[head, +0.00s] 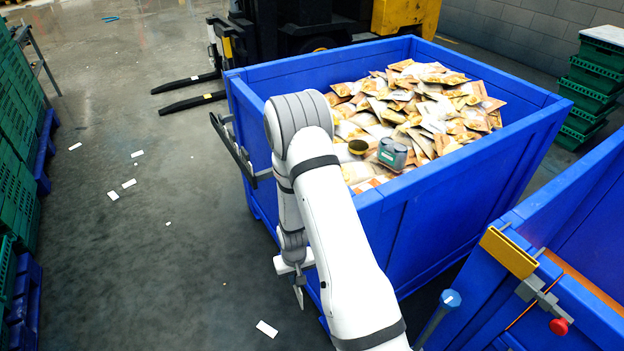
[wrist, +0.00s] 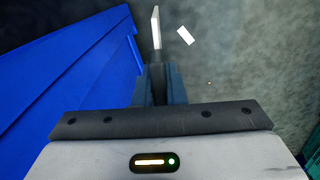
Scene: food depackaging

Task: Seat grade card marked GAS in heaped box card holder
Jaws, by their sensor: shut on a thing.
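The heaped blue box (head: 447,188) stands in the middle of the head view, full of pouches. A dark frame (head: 236,148) sticks out from its left wall; it may be the card holder, but I cannot tell for sure. My gripper (head: 298,281) points down beside the box's near left side, below the rim. It is shut on a thin pale card (head: 299,297). In the wrist view the card (wrist: 156,27) sticks out nearly edge-on beyond my gripper (wrist: 155,75), so no GAS marking is readable. The card is over the floor, apart from the box.
A second blue box (head: 590,215) with a yellow plate (head: 509,252) is at right. Forklift forks (head: 190,102) lie behind. Floor at left is open, with paper scraps.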

